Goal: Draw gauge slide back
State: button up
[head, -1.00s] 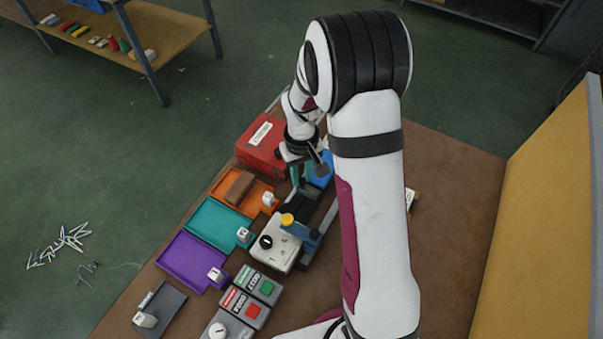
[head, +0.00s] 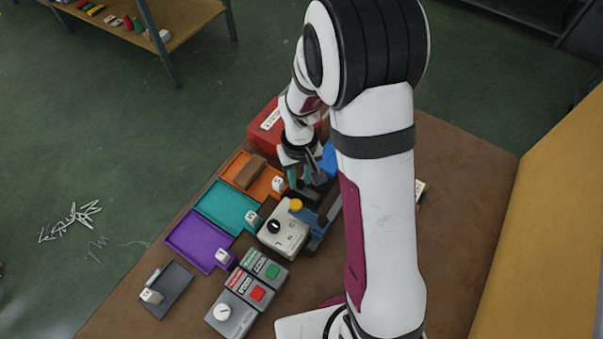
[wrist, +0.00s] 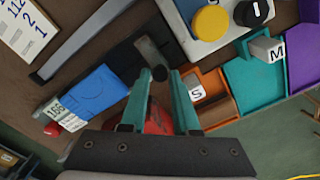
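The gauge is a dark track with a grey metal plate (wrist: 152,50) on it, beside a blue block (wrist: 95,92) with a white label reading 168. A small round black knob (wrist: 160,73) stands by the plate's end. My gripper (wrist: 159,80) has two teal fingers, one on each side of the knob. The fingers are apart, with narrow gaps beside the knob; I see no firm contact. In the head view my gripper (head: 300,184) is low over the dark track, and my arm hides part of the gauge.
An orange tray (head: 237,163), a teal tray (head: 214,200) and a purple tray (head: 190,243) line the left, with white lettered cubes. A red box (head: 262,128) stands behind. A grey machine (head: 285,240) with a yellow button (head: 296,205) lies in front.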

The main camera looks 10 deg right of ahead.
aim_at(300, 182)
jog(key=o, duration=0.3)
notch_tip(300, 182, up, 16)
dwell(0.3)
jog(key=shift+f, duration=0.1)
jog(key=s+a+r+m+y, duration=0.1)
jog(key=s+m, duration=0.5)
jog(key=s, duration=1.5)
jog(key=shift+s+a+r+m+y, duration=0.2)
jog(key=shift+a+r+m+y, duration=0.1)
jog(key=shift+m+y, duration=0.1)
